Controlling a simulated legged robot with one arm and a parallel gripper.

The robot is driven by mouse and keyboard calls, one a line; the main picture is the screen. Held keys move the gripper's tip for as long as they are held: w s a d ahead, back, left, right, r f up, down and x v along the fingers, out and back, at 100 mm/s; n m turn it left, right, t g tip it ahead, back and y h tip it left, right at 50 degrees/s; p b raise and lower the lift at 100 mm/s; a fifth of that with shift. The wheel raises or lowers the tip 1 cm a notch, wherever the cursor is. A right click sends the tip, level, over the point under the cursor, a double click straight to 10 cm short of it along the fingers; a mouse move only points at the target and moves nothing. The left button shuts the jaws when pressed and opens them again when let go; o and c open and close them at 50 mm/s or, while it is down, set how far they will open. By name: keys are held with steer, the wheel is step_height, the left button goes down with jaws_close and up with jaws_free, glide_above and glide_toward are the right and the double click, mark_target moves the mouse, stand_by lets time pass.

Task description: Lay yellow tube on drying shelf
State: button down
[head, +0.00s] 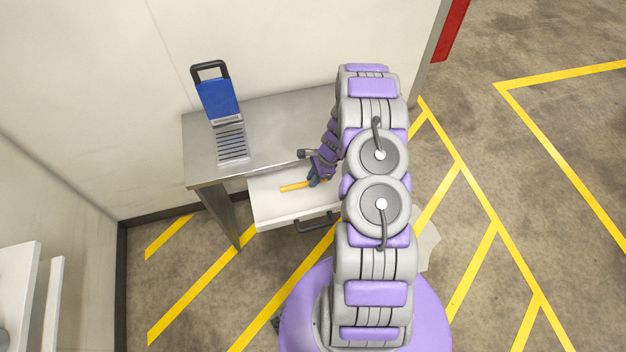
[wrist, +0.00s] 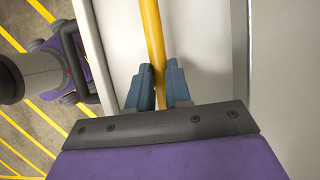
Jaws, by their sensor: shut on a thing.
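The yellow tube (head: 294,187) is a thin rod at the open white drawer (head: 275,210) below the steel table. My gripper (head: 314,178) is at the tube's right part in the head view. In the wrist view the yellow tube (wrist: 153,45) runs up from between the two blue-grey fingers of my gripper (wrist: 159,90), which are shut on it. The pale drawer floor (wrist: 205,50) lies behind the tube. I cannot tell whether the tube touches it. The tube's other end is hidden by the gripper. I cannot make out a drying shelf for certain.
The steel table (head: 275,120) stands against the wall above the drawer. A blue device with a black handle (head: 218,97) stands on its left part. White panels (head: 20,290) show at the lower left. The floor with yellow lines (head: 500,190) is open on the right.

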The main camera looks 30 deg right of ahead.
steer(key=shift+w+d, duration=0.25)
steer(key=shift+w, duration=0.45)
step_height(320, 180, down, 4)
steer(key=shift+r+b, duration=0.1)
steer(key=shift+b, duration=0.35)
steer(key=shift+r, duration=0.1)
steer(key=c, duration=1.1)
jaws_free()
steer(key=shift+o, duration=0.2)
steer(key=shift+r, duration=0.1)
